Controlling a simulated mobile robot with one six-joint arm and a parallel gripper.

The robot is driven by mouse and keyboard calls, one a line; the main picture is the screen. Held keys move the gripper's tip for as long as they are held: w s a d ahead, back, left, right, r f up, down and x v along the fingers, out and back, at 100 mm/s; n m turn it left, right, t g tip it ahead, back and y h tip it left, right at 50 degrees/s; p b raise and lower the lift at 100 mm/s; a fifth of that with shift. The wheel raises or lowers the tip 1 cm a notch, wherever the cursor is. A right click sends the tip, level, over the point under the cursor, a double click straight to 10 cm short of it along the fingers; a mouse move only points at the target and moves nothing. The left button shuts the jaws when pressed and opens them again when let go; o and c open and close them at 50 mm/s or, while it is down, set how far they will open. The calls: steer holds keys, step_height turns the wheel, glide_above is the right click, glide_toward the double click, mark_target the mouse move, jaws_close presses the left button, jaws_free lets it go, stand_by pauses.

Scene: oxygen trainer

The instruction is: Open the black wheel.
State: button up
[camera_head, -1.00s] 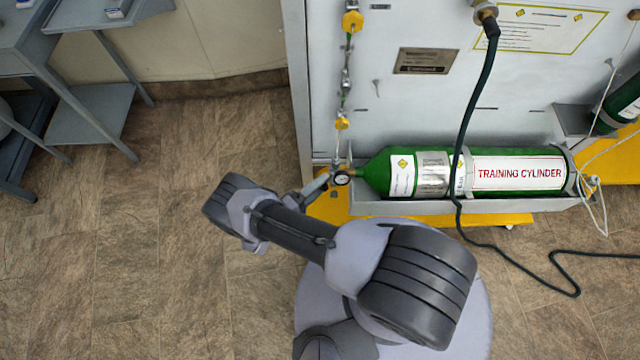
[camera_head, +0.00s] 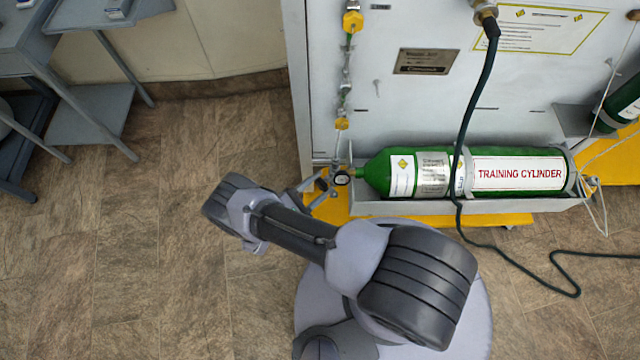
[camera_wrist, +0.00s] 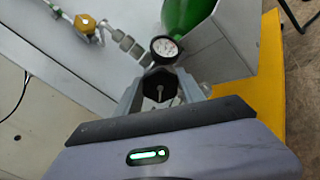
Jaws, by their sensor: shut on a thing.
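The black wheel (camera_wrist: 158,88) is a small dark knob just below a round white-faced gauge (camera_wrist: 165,47) in the wrist view. My gripper (camera_wrist: 161,92) is shut on the wheel, with one grey finger on each side of it. In the head view my gripper (camera_head: 318,187) reaches the fitting at the left end of the green training cylinder (camera_head: 520,173). The wheel is small and dark between the fingers there, next to the gauge (camera_head: 342,178). The fingertips' exact contact is partly hidden.
The cylinder lies in a grey tray (camera_head: 440,208) on a grey panel with a yellow base (camera_head: 334,208). A yellow-fitted line (camera_head: 342,123) rises above the gauge. A black hose (camera_head: 473,110) hangs across the cylinder. Floor to the left is clear up to a grey cart (camera_head: 95,110).

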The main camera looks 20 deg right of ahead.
steer(key=n, duration=0.5)
steer(key=shift+n, duration=2.4)
steer(key=o, duration=1.4)
steer(key=shift+c, duration=0.2)
steer(key=shift+a, duration=0.1)
steer(key=v, duration=1.7)
steer(key=shift+a, duration=0.15)
